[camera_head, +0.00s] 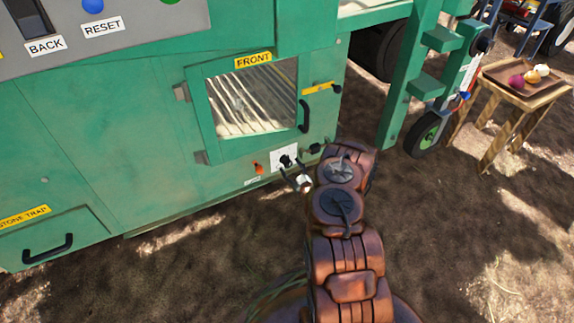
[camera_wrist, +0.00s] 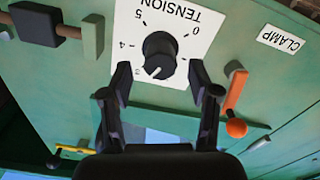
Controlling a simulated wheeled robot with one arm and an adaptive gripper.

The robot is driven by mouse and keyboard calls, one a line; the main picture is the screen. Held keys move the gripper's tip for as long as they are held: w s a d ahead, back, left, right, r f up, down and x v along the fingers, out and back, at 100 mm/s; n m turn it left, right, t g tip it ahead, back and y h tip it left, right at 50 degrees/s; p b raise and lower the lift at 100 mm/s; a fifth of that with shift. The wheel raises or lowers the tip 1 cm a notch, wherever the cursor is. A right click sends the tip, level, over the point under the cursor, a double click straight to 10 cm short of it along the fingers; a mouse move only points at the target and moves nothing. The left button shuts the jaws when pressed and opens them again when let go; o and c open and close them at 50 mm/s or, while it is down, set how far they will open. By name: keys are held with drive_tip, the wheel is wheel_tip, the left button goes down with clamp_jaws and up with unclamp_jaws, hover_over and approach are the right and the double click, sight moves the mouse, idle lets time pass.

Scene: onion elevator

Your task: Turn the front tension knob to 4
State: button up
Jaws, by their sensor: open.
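The front tension knob (camera_wrist: 160,55) is a round black dial on a white plate (camera_wrist: 190,75) marked TENSION, seen upside down in the wrist view. Its white pointer mark is at the knob's lower left in that view, near the 3; the 4 and 5 are further up the left side. In the head view the knob (camera_head: 285,161) is below the window marked FRONT. My gripper (camera_wrist: 160,70) is open, with one black finger on each side of the knob. I cannot tell whether either finger touches it.
An orange-tipped lever (camera_wrist: 236,112) is close to the right finger, by the CLAMP label (camera_wrist: 281,39). A black block on a rod (camera_wrist: 38,24) sits at the upper left. The window door (camera_head: 202,115) is above; open ground lies in front of the green machine.

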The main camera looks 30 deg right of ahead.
sight(289, 165)
drive_tip(key=shift+w+f+b, duration=0.15)
drive_tip(key=shift+w+b, duration=0.35)
drive_tip(key=shift+w, duration=0.7)
drive_tip(key=shift+w+d+r, duration=0.1)
drive_tip(key=shift+w+r, duration=0.1)
drive_tip(key=shift+w, duration=0.45)
drive_tip(key=c, duration=1.2)
drive_tip(key=shift+o, duration=0.2)
